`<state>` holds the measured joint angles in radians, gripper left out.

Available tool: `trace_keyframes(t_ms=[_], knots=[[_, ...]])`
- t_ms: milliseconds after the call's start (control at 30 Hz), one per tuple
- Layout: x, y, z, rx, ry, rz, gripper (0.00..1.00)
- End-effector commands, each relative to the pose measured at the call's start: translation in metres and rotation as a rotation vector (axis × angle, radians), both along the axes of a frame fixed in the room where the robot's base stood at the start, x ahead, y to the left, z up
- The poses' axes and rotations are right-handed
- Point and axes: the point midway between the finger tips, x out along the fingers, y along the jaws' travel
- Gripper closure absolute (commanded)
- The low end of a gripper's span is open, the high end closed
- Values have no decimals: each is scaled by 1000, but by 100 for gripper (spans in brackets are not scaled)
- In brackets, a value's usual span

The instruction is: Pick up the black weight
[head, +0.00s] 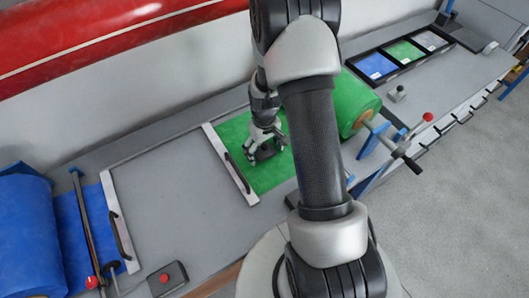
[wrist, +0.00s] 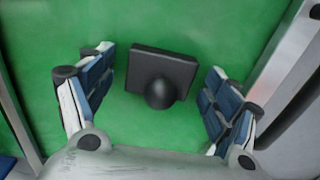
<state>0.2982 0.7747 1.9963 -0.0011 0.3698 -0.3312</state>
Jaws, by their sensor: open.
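The black weight (wrist: 161,76) is a dark square block with a round knob on it. It lies on the green sheet (wrist: 180,25) in the wrist view, between the spread fingers of my gripper (wrist: 152,93). Both fingers stand apart from it, with green showing on each side. In the head view my gripper (head: 267,146) points down over the green sheet (head: 274,178), and the black weight (head: 265,153) shows dark among the fingers, partly hidden by them.
A metal bar with a handle (head: 230,165) lies along the sheet's left edge. A green roll (head: 356,103) is to the right, a blue roll (head: 28,230) at far left. A box with a red button (head: 166,279) stands at the front. The grey table (head: 165,190) is clear mid-left.

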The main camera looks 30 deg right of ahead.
Motion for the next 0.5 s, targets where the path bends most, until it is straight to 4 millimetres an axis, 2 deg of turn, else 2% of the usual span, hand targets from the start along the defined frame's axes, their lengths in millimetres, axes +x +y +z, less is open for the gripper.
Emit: trace_keyframes(t_ms=[67, 500], knots=[[0, 0, 1, 0, 0, 0, 21], [0, 0, 1, 0, 0, 0, 50]])
